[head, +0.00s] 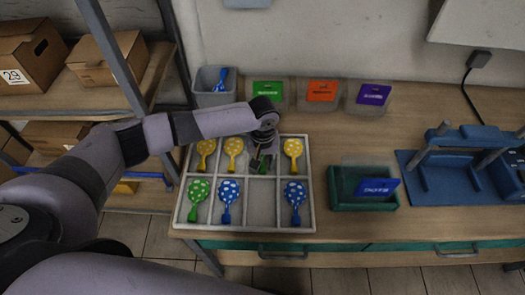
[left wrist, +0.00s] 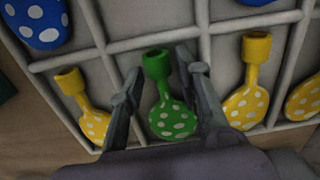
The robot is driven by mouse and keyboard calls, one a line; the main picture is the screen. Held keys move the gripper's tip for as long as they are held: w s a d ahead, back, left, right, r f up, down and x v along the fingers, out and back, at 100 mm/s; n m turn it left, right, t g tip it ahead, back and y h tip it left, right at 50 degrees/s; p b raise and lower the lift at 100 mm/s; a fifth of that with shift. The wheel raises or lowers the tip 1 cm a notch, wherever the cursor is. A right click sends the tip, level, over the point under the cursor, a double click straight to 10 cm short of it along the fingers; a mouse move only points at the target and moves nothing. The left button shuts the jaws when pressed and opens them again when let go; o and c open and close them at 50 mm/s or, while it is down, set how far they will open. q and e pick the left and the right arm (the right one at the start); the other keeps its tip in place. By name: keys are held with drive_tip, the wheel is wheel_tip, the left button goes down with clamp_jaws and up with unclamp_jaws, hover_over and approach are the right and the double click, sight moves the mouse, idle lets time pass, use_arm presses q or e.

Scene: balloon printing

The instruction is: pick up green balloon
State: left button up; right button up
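A green balloon with white dots (left wrist: 172,118) lies in a compartment of the white divided tray (head: 220,229). My left gripper (left wrist: 159,68) is above it, its two fingers apart on either side of the balloon's neck and body. In the head view the left gripper (head: 261,158) is over the tray's upper row and hides most of this balloon. Another green balloon (head: 198,190) lies in the lower left compartment. My right gripper is not in view.
Yellow balloons (head: 293,147) flank the green one, and blue balloons (head: 295,192) lie in the lower row. A grey bin (head: 213,97) and labelled clear boxes stand behind the tray. A green bin (head: 350,205) and a blue press frame (head: 440,180) stand to the right.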

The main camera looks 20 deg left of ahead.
use_arm(q)
drive_tip(key=shift+c, duration=0.2)
drive_tip(key=c, duration=0.5)
drive_tip(key=shift+o, duration=0.2)
drive_tip(key=shift+r, duration=0.1)
wheel_tip(320, 180, up, 20)
drive_tip(key=b, duration=0.3)
